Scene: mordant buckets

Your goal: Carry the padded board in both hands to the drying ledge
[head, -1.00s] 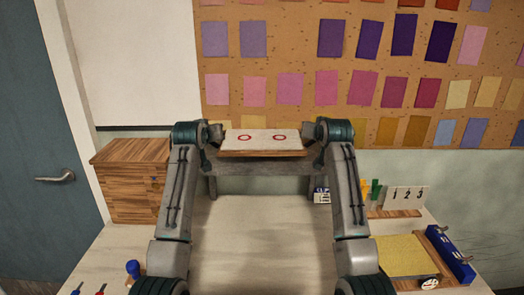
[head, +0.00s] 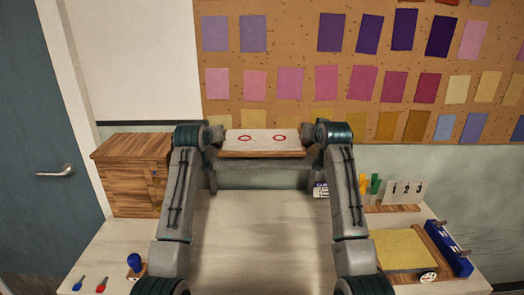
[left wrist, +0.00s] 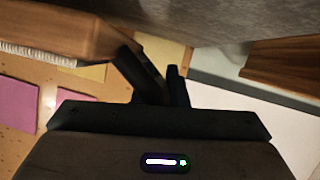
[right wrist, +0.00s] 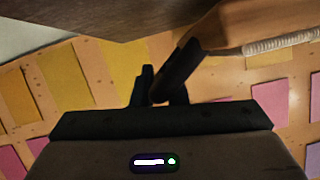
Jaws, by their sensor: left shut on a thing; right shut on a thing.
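The padded board (head: 262,141) has a pale top with two red rings and a wooden edge. It looks roughly level. My left gripper (head: 215,134) is shut on its left end and my right gripper (head: 309,133) on its right end. Its wooden side shows in the left wrist view (left wrist: 75,28) and in the right wrist view (right wrist: 255,25), with a pale ribbed edge.
A wooden cabinet (head: 130,180) stands at left. A blue-knobbed object (head: 134,262) is at front left. At right are a yellow pad (head: 402,250), a blue bar (head: 449,250) and number cards (head: 403,190). A small sign (head: 320,190) is beside the ledge. The middle table is clear.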

